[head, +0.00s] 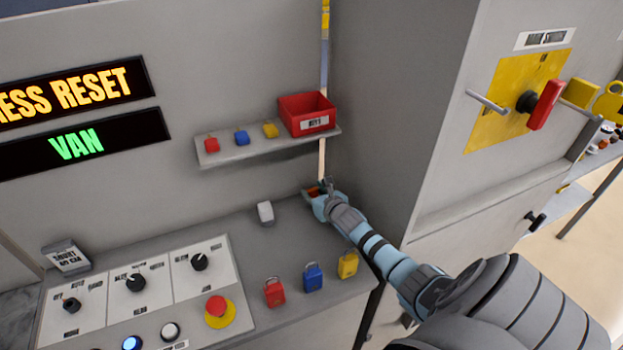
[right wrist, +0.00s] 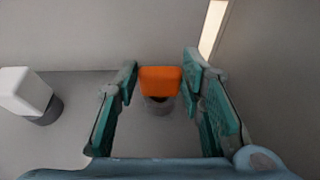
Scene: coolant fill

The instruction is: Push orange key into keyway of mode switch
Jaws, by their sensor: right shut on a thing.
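The orange key (right wrist: 160,78) shows in the right wrist view between my right gripper's fingers (right wrist: 158,85), with a dark, rounded part below it. In the head view a small orange patch of the key (head: 313,190) shows at my right gripper (head: 320,196), at the back right corner of the console; the fingers hide most of it. My right gripper is shut on the key. Three black rotary switches (head: 135,283) sit on white plates at the console's left; their labels are too small to tell which is the mode switch. My left gripper is out of view.
A white block-like piece (head: 265,212) stands left of the gripper. Red (head: 274,292), blue (head: 313,277) and yellow (head: 347,264) padlocks stand along the front right. A shelf (head: 240,154) with a red bin (head: 307,113) hangs above. A grey cabinet wall rises close to the right.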

